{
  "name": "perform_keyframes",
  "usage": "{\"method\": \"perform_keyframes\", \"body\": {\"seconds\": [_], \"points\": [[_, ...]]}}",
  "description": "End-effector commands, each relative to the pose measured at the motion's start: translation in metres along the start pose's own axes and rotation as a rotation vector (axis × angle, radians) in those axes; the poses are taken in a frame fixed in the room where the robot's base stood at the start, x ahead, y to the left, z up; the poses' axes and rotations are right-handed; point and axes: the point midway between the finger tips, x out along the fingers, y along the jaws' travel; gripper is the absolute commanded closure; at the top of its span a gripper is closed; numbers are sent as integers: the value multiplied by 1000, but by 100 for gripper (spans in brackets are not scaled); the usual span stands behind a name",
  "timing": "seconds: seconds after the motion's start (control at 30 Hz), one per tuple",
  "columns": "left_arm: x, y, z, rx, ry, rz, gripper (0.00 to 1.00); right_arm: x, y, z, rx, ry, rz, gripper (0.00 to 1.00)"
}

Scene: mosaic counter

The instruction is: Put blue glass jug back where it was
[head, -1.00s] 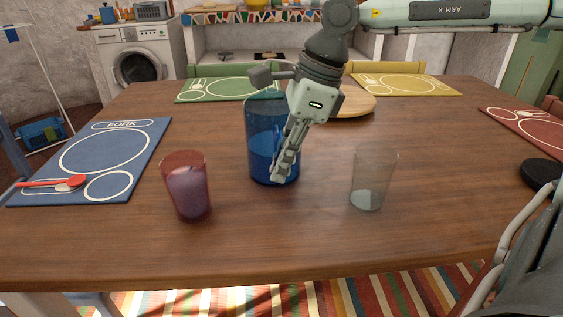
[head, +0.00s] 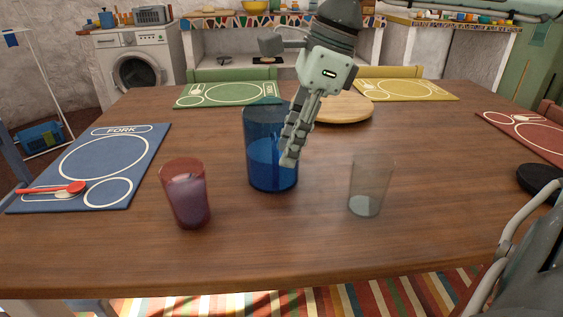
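The blue glass jug (head: 262,160) stands upright near the middle of the wooden table (head: 330,245), between two tumblers. My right gripper (head: 288,160) comes down from above at the jug's right side, its fingers overlapping the jug's right edge in the head view. The fingers are seen nearly edge-on, so I cannot tell whether they are apart or touch the glass. The jug's handle is not visible; the fingers may hide it. My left gripper is not in view.
A reddish tumbler with purple contents (head: 187,197) stands left of the jug, a clear tumbler (head: 373,180) to the right. A round wooden board (head: 345,109) lies behind. Blue (head: 118,150), green (head: 215,95), yellow (head: 420,90) and red (head: 535,125) placemats line the edges.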

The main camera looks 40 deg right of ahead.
Motion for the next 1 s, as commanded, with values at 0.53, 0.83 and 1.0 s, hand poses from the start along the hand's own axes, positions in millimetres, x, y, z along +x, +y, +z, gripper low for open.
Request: {"method": "perform_keyframes", "body": {"seconds": [0.53, 0.83, 1.0], "points": [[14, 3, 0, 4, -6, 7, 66, -68, 1, 0, -1, 1, 3, 70], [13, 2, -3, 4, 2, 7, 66, -67, 1, 0, -1, 1, 3, 70], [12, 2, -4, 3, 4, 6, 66, -67, 1, 0, -1, 1, 3, 70]]}}
